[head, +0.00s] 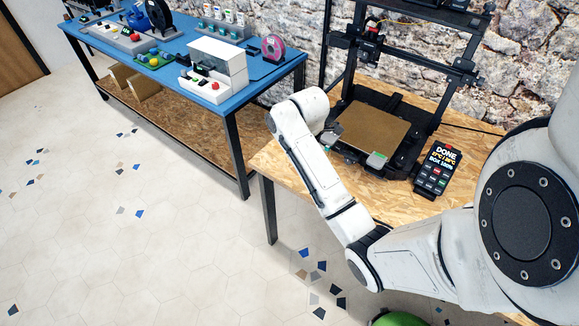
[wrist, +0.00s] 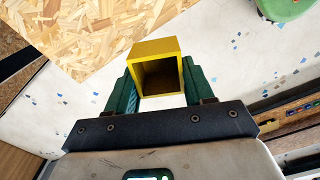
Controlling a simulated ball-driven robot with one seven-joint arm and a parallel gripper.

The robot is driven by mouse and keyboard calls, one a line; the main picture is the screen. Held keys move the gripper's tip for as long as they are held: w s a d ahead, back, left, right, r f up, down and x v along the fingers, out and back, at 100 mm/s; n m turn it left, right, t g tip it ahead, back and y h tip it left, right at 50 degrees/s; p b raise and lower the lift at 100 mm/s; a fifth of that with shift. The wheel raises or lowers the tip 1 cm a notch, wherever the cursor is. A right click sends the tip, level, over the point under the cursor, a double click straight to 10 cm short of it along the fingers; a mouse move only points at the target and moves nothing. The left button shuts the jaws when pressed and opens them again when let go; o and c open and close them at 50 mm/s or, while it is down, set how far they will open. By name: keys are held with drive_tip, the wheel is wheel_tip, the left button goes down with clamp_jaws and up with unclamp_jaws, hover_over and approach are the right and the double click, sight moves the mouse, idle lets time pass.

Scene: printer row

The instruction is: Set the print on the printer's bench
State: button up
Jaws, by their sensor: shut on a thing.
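The print is a yellow, square, hollow box (wrist: 155,49), open toward the camera in the wrist view. My gripper (wrist: 158,85) has green fingers shut on its two sides. The print is held in the air, with pale floor behind it. The printer's bench, a wood-chip board top (wrist: 85,30), shows at the upper left of the wrist view, apart from the print. In the head view the same bench (head: 272,160) carries the black printer (head: 395,125) with its brown bed (head: 372,128). My arm reaches over the bench's left front; I cannot make out the print there.
A black handheld panel reading DONE (head: 437,169) lies on the bench right of the printer. Bare board shows at the bench's left front. A blue table (head: 150,75) with various items stands at the left. A green round thing (wrist: 285,8) shows at the wrist view's upper right.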

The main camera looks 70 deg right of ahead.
drive_tip(key=w+d+f+b, duration=0.4)
drive_tip(key=w+d+b, duration=0.2)
drive_tip(key=b, duration=0.6)
hover_over(288, 169)
wheel_tip(288, 169, down, 5)
drive_tip(key=shift+s+a, duration=0.15)
drive_tip(key=shift+d+f, duration=0.2)
drive_tip(key=shift+f, duration=0.15)
drive_tip(key=shift+w+f, duration=0.2)
drive_tip(key=shift+f, duration=1.4)
drive_tip(key=o, duration=1)
